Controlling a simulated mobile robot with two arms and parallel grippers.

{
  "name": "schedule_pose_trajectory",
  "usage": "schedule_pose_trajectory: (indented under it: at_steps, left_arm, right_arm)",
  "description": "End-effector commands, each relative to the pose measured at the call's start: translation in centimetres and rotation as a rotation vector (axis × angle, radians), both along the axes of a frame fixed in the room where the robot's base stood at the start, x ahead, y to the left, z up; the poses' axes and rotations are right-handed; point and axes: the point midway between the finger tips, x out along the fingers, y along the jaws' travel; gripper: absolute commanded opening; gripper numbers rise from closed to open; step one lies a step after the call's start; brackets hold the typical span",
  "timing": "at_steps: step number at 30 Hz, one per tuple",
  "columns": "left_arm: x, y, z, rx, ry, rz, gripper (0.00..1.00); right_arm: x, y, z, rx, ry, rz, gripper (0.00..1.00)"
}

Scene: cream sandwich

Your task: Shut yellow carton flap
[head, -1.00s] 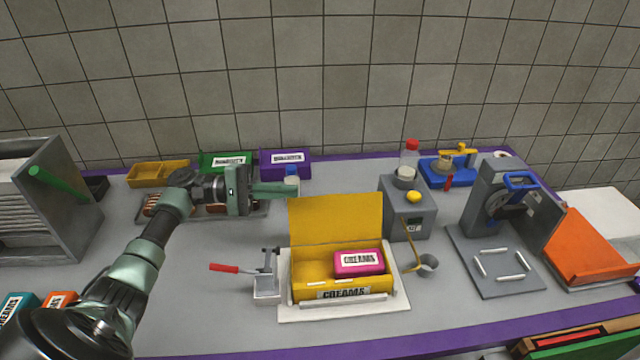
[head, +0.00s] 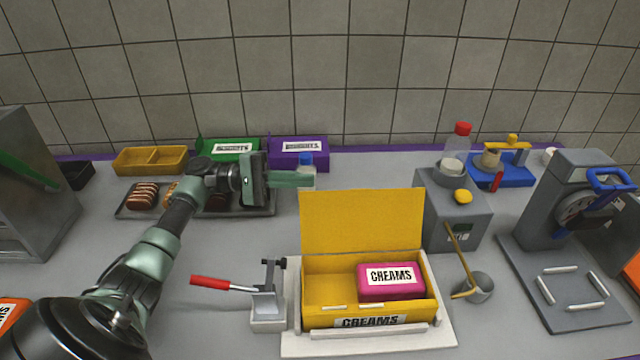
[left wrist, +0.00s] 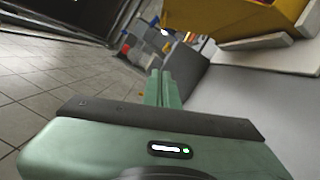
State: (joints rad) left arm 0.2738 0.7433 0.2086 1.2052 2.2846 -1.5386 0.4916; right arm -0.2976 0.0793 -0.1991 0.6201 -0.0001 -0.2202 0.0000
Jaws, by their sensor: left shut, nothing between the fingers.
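The yellow carton (head: 330,283) stands on a white base plate (head: 290,335), marked CREAMS on its front. Its yellow flap (head: 362,220) stands upright at the back edge, so the carton is open. A pink CREAMS box (head: 391,283) lies inside on the right. My left gripper (head: 312,180) is shut and empty, pointing right, behind and above the flap's top left corner and apart from it. My right gripper is not in view.
A small press with a red handle (head: 209,282) stands left of the carton. A grey machine with a yellow knob (head: 455,215) stands right. Behind are a tray of pastries (head: 125,203), a green box (head: 228,150) and a purple box (head: 298,152).

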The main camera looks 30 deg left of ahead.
Motion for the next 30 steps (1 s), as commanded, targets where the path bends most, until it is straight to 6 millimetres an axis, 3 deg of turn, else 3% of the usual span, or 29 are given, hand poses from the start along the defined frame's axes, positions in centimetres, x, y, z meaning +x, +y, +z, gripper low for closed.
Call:
schedule_pose_trajectory:
  at_steps: [13,20,30]
  left_arm:
    - [3.6,-8.4,1.4,0.000,-0.002,-0.003,0.00]
    - [1.2,-10.0,2.4,0.003,0.001,-0.001,0.00]
    - [0.6,-10.4,2.5,0.001,-0.001,0.001,0.00]
  right_arm:
    - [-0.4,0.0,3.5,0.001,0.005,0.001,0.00]
    - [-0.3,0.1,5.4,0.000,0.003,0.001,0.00]
    - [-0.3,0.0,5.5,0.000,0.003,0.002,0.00]
